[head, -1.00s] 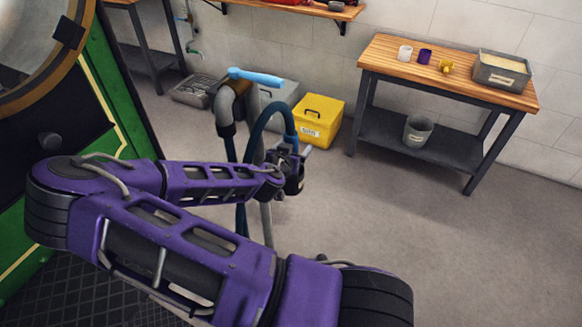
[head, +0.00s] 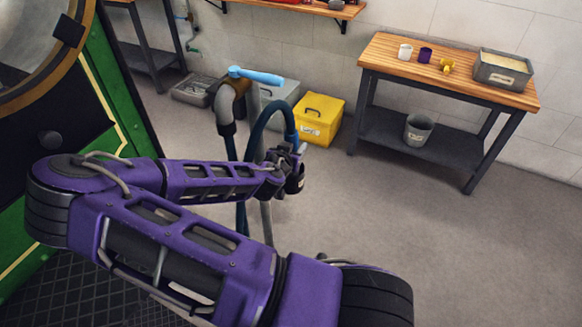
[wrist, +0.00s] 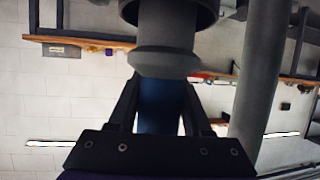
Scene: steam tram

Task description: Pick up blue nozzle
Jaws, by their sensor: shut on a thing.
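My gripper (wrist: 160,112) is shut on the blue nozzle (wrist: 160,105) in the wrist view. The nozzle shows as a dark blue piece between the two fingers, with a grey collar and a wide dark cylinder directly beyond it. In the head view my gripper (head: 295,172) is beside the looped dark blue hose (head: 290,118). The nozzle itself is hard to make out there because my wrist hides most of it.
A grey standpipe (head: 226,104) with a light blue lever (head: 256,76) stands close left of my gripper. A yellow box (head: 320,119) is on the floor behind. A wooden-topped table (head: 385,62) stands at back right. Floor to the right is clear.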

